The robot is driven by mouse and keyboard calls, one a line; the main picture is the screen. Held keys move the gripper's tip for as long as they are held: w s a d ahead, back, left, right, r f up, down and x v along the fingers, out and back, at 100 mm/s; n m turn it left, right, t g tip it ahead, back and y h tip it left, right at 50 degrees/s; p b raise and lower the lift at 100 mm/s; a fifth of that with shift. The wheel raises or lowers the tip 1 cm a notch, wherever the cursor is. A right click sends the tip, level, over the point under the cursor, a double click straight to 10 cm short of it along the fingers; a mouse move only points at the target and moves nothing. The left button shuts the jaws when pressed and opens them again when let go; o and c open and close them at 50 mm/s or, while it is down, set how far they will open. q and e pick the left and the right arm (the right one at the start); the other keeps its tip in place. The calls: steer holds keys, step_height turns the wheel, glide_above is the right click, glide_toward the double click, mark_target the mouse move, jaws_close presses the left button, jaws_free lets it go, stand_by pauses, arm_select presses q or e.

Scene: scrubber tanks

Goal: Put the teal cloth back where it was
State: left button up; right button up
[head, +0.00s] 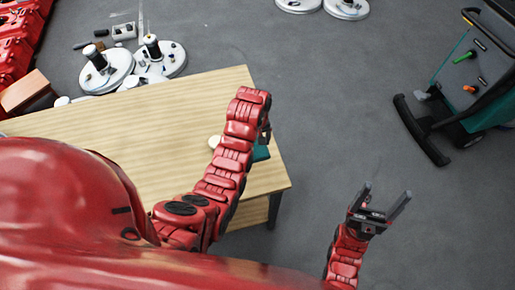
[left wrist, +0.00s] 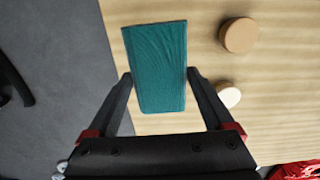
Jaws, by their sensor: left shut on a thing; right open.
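The teal cloth (left wrist: 160,50) is a flat folded rectangle between the fingers of my left gripper (left wrist: 161,76) in the left wrist view. That gripper is shut on it, and wooden tabletop shows around the cloth. In the head view the cloth (head: 262,154) shows by the table's right edge, partly hidden by my left arm. My left gripper (head: 265,134) is mostly hidden there. I cannot tell whether the cloth touches the table. My right gripper (head: 384,205) is open and empty, over the floor to the right of the table.
The wooden table (head: 120,125) is mostly bare. A tan round block (left wrist: 239,36) and a paler one (left wrist: 229,95) are right of the cloth in the left wrist view. Round white machine parts (head: 106,72) lie beyond the table. A cart (head: 465,75) stands at right; grey floor between is clear.

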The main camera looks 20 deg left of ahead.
mark_target(257, 150)
arm_select(q)
steer(key=shift+w+a+f+b, duration=0.1)
steer(key=shift+w+f+b, duration=0.05)
steer(key=shift+f+b, duration=0.45)
steer(key=shift+w+f+b, duration=0.1)
steer(key=shift+f+b, duration=0.25)
steer(key=shift+f, duration=0.3)
steer(key=f+p, duration=0.2)
steer(key=shift+s+f, duration=0.3)
steer(key=shift+f, duration=0.4)
steer(key=shift+w+f+p, duration=0.15)
steer(key=shift+f+p, duration=0.15)
steer(key=shift+f, duration=0.2)
step_height(257, 150, down, 2)
steer(key=shift+f+p, duration=0.1)
steer(key=shift+p, duration=0.45)
steer(key=shift+f, duration=0.35)
